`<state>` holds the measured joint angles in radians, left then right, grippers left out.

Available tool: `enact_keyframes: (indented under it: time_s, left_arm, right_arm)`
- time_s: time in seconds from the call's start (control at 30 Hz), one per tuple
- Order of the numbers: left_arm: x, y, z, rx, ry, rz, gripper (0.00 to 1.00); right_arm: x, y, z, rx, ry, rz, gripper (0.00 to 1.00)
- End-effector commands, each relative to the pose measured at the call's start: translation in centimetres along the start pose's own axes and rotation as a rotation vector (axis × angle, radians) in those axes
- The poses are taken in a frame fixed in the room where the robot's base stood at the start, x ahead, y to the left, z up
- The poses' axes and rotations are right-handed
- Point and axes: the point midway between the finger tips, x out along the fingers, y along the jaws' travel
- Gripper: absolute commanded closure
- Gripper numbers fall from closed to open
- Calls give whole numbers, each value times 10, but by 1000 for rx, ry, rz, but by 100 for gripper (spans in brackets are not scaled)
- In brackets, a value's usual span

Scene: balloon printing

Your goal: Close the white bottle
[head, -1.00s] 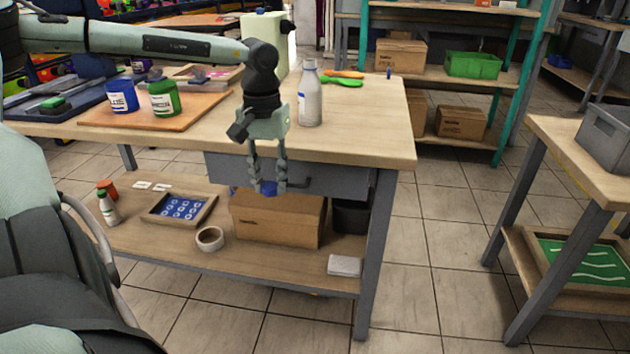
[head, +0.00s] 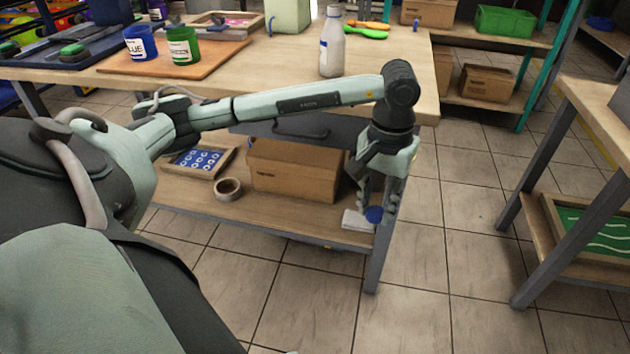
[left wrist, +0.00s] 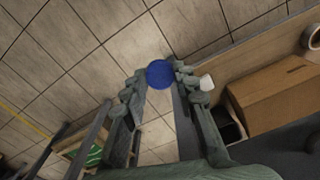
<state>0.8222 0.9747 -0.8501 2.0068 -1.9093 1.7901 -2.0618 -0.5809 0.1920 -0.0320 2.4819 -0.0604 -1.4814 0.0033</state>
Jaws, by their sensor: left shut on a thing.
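The white bottle (head: 331,45) stands upright on the workbench near its right end, with a blue mark on its side. No cap shows on its narrow neck. My left gripper (head: 382,208) points down in front of the bench's right end, below the tabletop and well below and right of the bottle. It is shut on a round blue cap (head: 374,214). The cap also shows between the fingertips in the left wrist view (left wrist: 160,74). My right gripper is not in view.
A blue jar (head: 140,43) and a green jar (head: 183,46) stand on a wooden board left of the bottle. Orange and green tools (head: 366,31) lie behind the bottle. A cardboard box (head: 293,169) and a tape roll (head: 228,188) sit on the lower shelf.

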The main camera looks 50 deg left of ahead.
Motion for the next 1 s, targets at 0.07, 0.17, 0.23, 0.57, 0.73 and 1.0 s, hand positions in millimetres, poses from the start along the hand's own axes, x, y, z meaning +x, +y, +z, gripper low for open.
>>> enact_keyframes:
  time_s: [0.07, 0.17, 0.23, 0.57, 0.73, 1.0]
  left_arm:
    - [-14, 36, -4, 94, 6, 4, 80]
    - [-24, 63, -5, 175, 3, 2, 80]
    - [-29, 73, -5, 210, 2, 1, 80]
    - [-32, 80, -4, 234, -2, 3, 80]
    - [-31, 80, -4, 234, -2, 3, 80]
    - [-31, 80, -4, 233, -2, 3, 80]
  right_arm:
    - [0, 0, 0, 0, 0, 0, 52]
    - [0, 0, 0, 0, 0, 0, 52]
    - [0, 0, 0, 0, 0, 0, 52]
    - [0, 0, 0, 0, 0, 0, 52]
    - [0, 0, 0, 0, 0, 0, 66]
    - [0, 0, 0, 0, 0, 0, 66]
